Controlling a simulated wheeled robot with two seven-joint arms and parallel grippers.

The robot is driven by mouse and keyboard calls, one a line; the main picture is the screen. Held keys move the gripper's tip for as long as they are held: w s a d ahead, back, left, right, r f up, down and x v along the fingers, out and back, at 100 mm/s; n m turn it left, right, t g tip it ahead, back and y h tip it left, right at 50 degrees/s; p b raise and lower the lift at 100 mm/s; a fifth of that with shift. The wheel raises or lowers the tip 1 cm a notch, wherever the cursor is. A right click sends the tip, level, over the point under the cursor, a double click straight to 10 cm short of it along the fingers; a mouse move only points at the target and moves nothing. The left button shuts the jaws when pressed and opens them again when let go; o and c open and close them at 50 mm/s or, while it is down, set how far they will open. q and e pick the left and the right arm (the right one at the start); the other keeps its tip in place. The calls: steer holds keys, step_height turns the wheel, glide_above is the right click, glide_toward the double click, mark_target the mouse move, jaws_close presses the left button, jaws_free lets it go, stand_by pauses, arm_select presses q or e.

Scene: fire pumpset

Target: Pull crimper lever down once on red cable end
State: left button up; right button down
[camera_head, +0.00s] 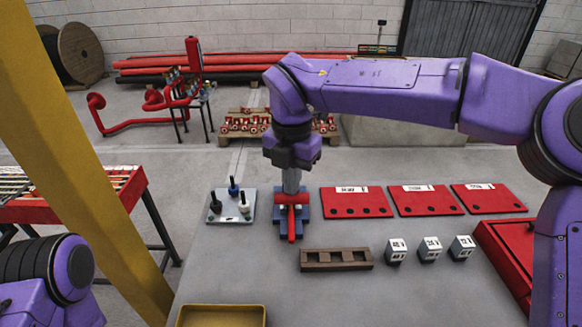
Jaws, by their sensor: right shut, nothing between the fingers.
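The crimper stands on the grey table (400,285), with a blue base (301,222) and red parts on top. Its red lever (291,226) points toward the near side of the table. My right gripper (291,188) reaches down from above and is shut and empty. Its tip is at the rear of the crimper's red part; I cannot tell whether it touches. The gripper hides part of the crimper's back. I cannot make out a separate red cable end. My left gripper is out of view; only a part of my left arm shows at the lower left.
A brown slotted block (336,265) and white labelled cubes (429,250) are in front. A yellow tray (222,310) is at the near edge.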

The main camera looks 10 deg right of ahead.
steer(key=shift+s+f+b, duration=0.3)
steer(key=shift+f+b, duration=0.4)
steer(key=shift+f, duration=0.2)
steer(key=shift+r, duration=0.1)
steer(key=shift+s+a+f+b, duration=0.1)
steer(key=shift+s+f+b, duration=0.1)
steer(key=shift+f+b, duration=0.55)
steer(key=shift+s+a+f+b, duration=0.1)
steer(key=shift+s+f+b, duration=0.05)
steer(key=shift+f+b, duration=0.55)
steer(key=shift+f, duration=0.15)
steer(key=shift+f+b, duration=0.85)
steer(key=shift+f, duration=0.1)
step_height(320, 180, up, 17)
steer(key=p, duration=1.4)
glide_above(291, 200)
steer(key=shift+w+d+r, duration=0.1)
steer(key=shift+w+r, duration=0.05)
